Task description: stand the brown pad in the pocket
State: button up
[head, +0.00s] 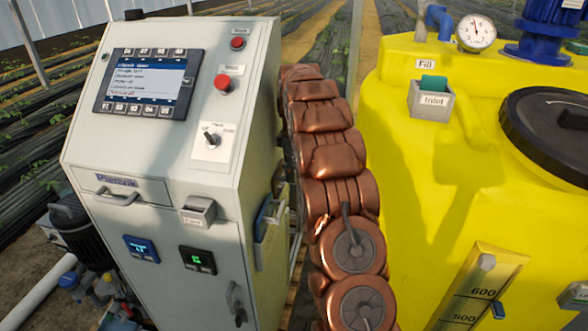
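I cannot make out a brown pad for certain in the head view. A small grey pocket (198,216) with a label too small to read is on the front of the grey cabinet, and it looks empty. Another grey pocket labelled "Inlet" (431,101) is on the yellow tank, with a green pad (433,85) standing in it. A holder (279,207) on the cabinet's right side has a blue piece (263,214) and is partly hidden by my copper-coloured arm. My gripper does not show.
The grey cabinet (150,165) has a screen (148,83), red buttons and a switch (211,139). The yellow tank (400,200) with a black lid (550,130) and a gauge (476,33) fills the right. My arm spans the narrow gap between them.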

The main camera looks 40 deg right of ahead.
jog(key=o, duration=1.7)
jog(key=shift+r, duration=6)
